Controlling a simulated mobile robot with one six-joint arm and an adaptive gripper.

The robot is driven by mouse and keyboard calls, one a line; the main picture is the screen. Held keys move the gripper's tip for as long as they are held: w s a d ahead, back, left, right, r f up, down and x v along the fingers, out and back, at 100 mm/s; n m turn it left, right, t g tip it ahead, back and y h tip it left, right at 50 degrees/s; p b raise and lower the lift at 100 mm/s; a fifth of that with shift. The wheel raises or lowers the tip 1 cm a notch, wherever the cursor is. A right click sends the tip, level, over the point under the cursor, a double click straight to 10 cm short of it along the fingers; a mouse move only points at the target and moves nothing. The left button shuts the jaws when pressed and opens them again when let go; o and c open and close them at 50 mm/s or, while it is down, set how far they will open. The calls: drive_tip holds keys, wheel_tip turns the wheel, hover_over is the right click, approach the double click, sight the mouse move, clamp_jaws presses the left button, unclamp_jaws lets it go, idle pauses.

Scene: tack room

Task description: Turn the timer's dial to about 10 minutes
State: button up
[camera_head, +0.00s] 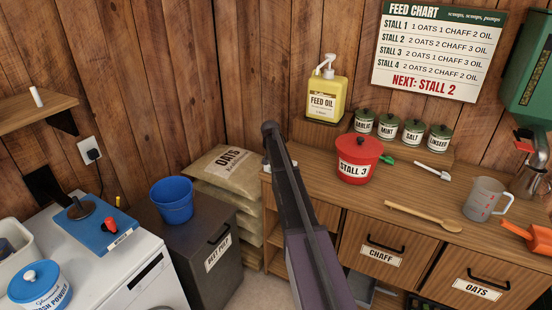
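I cannot make out a timer or a dial for certain in the head view. My dark arm stands in the middle of the picture and covers the left end of the wooden counter (425,192). A small pale thing (266,166) shows beside my arm at that counter end, mostly hidden, and I cannot tell what it is. I do not see the fingers of my gripper.
The counter bears a red "STALL 3" bucket (358,160), small labelled jars (387,127), a wooden spoon (424,216) and a measuring jug (486,199). Left are a blue bucket (171,200), a beet pulp bin (205,268) and a white machine (128,290).

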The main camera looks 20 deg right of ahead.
drive_tip(key=shift+s, duration=0.15)
drive_tip(key=o, duration=1.2)
drive_tip(key=shift+f, duration=0.1)
drive_tip(key=shift+c, duration=0.2)
drive_tip(key=s+a+n+g+y, duration=0.1)
drive_tip(key=s+a+n, duration=0.2)
drive_tip(key=s+a, duration=0.6)
drive_tip(key=s+a+n+g+y+p, duration=0.1)
drive_tip(key=s+a+n, duration=0.2)
drive_tip(key=s+a, duration=0.6)
drive_tip(key=s+a+n+g+y, duration=0.1)
drive_tip(key=s+a+n, duration=0.2)
drive_tip(key=s+a, duration=0.6)
drive_tip(key=s, duration=1.4)
drive_tip(key=shift+a+p, duration=0.3)
